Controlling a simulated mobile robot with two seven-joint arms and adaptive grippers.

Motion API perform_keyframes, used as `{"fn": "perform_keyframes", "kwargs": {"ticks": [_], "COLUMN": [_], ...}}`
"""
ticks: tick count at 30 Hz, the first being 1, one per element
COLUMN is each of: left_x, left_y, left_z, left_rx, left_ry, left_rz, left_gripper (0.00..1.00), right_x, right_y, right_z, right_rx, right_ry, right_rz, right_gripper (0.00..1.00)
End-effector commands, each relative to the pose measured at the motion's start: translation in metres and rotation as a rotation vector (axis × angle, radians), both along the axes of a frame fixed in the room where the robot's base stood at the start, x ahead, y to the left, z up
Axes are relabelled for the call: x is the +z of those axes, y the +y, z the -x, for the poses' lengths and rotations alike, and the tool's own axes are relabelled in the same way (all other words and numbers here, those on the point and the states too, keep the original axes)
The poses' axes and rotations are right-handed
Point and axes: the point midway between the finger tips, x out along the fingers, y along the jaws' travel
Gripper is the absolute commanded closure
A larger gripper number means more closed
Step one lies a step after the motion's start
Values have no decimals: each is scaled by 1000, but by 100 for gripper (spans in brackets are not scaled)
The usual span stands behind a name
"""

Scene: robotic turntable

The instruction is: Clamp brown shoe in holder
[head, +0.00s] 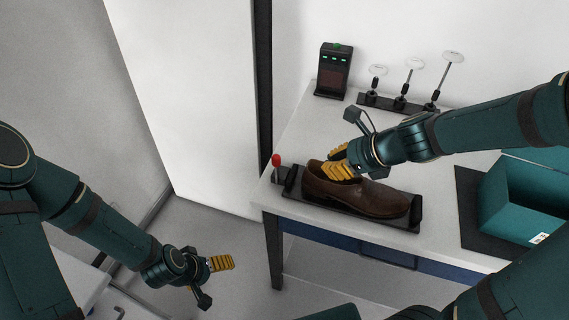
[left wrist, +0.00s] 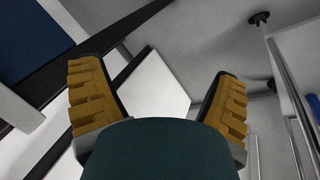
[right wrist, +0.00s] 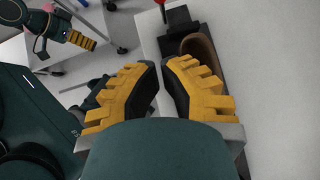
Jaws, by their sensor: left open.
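The brown shoe (head: 372,199) lies in the black holder (head: 415,215) near the table's front edge, between the holder's raised ends. A red-knobbed lever (head: 276,161) stands at the holder's left end. My right gripper (head: 338,167) is over the shoe's opening and hides part of it. In the right wrist view its fingertips nearly meet, with nothing seen between them, and the shoe (right wrist: 200,48) shows behind one finger. My left gripper (head: 226,263) is open and empty, low and left of the table, away from the holder.
A black box with green lights (head: 334,71) and a rack with several upright rods (head: 402,103) stand at the back. A teal box (head: 510,205) sits on a dark mat at the right. The table's middle is clear. A white panel (head: 190,100) stands left of it.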

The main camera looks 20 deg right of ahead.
Motion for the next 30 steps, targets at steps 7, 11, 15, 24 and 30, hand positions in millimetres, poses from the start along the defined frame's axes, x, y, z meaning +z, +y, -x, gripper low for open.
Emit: {"fn": "perform_keyframes", "kwargs": {"ticks": [7,11,15,24,30], "left_x": [0,-6,-19,-53,-59], "left_y": [0,0,-1,-3,-3], "left_z": [0,1,5,16,19], "left_rx": [0,-2,-9,-28,-33], "left_ry": [0,3,11,36,43], "left_rz": [0,0,2,8,9], "left_gripper": [11,11,11,11,11], "right_x": [-1,-8,-24,-68,-74], "right_y": [0,4,15,45,65], "right_z": [0,-4,-13,-41,-61], "right_rx": [2,4,6,6,6], "right_ry": [0,0,1,0,-2], "right_rz": [3,3,4,5,6], "right_gripper": [100,100,100,100,100]}}
